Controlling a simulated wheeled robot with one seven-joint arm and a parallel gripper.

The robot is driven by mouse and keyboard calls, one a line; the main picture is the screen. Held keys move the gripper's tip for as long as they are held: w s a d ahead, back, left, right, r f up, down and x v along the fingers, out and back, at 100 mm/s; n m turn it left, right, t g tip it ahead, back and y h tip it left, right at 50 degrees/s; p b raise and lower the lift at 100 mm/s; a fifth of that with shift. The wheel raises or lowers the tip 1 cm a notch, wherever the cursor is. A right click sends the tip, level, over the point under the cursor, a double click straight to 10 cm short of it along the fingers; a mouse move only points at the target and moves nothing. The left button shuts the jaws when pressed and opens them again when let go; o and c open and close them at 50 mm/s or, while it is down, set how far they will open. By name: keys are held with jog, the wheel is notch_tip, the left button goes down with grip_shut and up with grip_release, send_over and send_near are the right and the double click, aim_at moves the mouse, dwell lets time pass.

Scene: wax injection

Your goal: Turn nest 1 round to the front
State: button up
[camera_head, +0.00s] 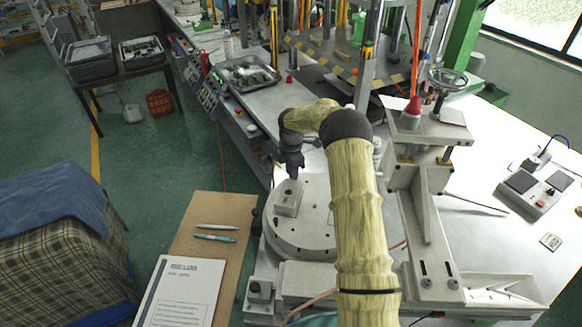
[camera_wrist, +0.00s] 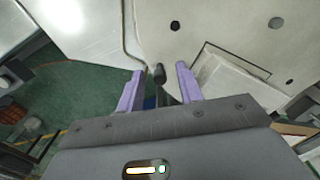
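A round pale turntable (camera_head: 302,240) stands on the bench with a small raised block-shaped nest (camera_head: 288,198) at its left side. I cannot read any number on the nest. My gripper (camera_head: 294,176) points down by the back left rim, just behind the nest. In the wrist view the two purple fingers of my gripper (camera_wrist: 159,69) are spread apart. A dark round-headed peg (camera_wrist: 159,74) shows between them, with gaps on both sides. The turntable (camera_wrist: 150,25) with dark holes and a pale block (camera_wrist: 228,82) also show there. My arm hides the turntable's right part.
A press frame with a handwheel (camera_head: 447,78) stands right of my arm. A control box (camera_head: 537,190) lies on the bench further right. A clipboard-like brown board (camera_head: 212,212) with pens and a white booklet (camera_head: 180,290) lie at the left front. A metal tray (camera_head: 247,73) sits behind.

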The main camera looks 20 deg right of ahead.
notch_tip(320, 180, up, 18)
jog(key=b, duration=0.3)
jog(key=shift+f, duration=0.25)
jog(key=shift+a, duration=0.1)
jog(key=c, duration=0.5)
jog(key=shift+s+a, duration=0.2)
grip_shut()
jog(key=s+a+f+m+t, duration=0.1)
jog(key=s+a+m, duration=0.6)
jog(key=s, duration=0.4)
jog(key=s+f+m, duration=0.2)
jog(key=s+m, duration=0.4)
jog(key=s, duration=0.5)
jog(key=s+f+m+t, duration=0.1)
jog(key=s+f+m, duration=0.2)
jog(key=s, duration=0.8)
jog(key=m, duration=0.2)
jog(key=shift+s+m+t, duration=0.2)
jog(key=shift+m+t, duration=0.1)
jog(key=shift+m, duration=0.1)
jog(key=shift+w+d, duration=0.1)
